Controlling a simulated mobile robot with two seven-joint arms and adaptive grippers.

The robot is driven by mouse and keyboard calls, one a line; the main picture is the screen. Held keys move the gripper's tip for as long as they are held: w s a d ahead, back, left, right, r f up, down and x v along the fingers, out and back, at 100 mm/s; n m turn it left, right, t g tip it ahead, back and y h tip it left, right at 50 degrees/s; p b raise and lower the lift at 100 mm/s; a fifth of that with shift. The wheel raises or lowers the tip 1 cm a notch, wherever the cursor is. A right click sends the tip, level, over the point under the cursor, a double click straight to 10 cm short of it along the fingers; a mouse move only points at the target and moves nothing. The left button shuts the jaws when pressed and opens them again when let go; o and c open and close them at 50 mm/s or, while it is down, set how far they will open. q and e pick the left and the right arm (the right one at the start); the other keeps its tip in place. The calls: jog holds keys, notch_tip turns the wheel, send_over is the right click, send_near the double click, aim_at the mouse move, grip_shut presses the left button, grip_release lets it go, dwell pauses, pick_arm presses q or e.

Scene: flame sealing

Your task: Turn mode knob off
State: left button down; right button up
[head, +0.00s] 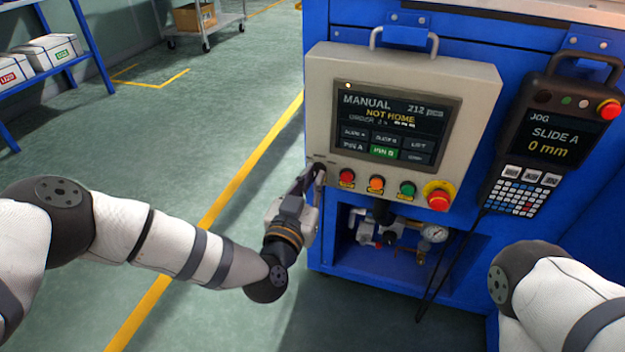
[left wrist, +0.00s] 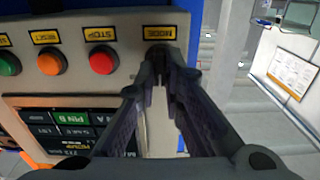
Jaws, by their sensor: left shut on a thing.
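The control panel (head: 320,100) is a beige box on the blue machine, with a screen (head: 395,125) reading MANUAL and NOT HOME. My left gripper (head: 317,172) is at the panel's lower left corner, beside the red button. In the left wrist view the fingers of my left gripper (left wrist: 160,62) close on the dark mode knob (left wrist: 160,52), just under the MODE label. The fingers hide most of the knob, and its pointer position cannot be read. My right gripper is out of view; only my right arm shows at the lower right of the head view.
Red (head: 347,176), orange (head: 376,184) and green (head: 407,188) buttons and a red emergency stop (head: 438,200) line the panel's lower edge. A jog pendant (head: 548,135) hangs at right. A pressure gauge (head: 434,233) sits below. The floor left of the machine is clear.

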pick_arm(q)
jog(key=n, duration=0.4)
jog(key=shift+f+n+b, duration=0.1)
jog(key=shift+n+b, duration=0.2)
jog(key=shift+n, duration=0.1)
jog(key=shift+a+n+b, duration=0.1)
jog(key=shift+n+b, duration=0.25)
jog(key=shift+n, duration=1.75)
jog(key=c, duration=1.7)
grip_release()
jog(key=v, duration=1.2)
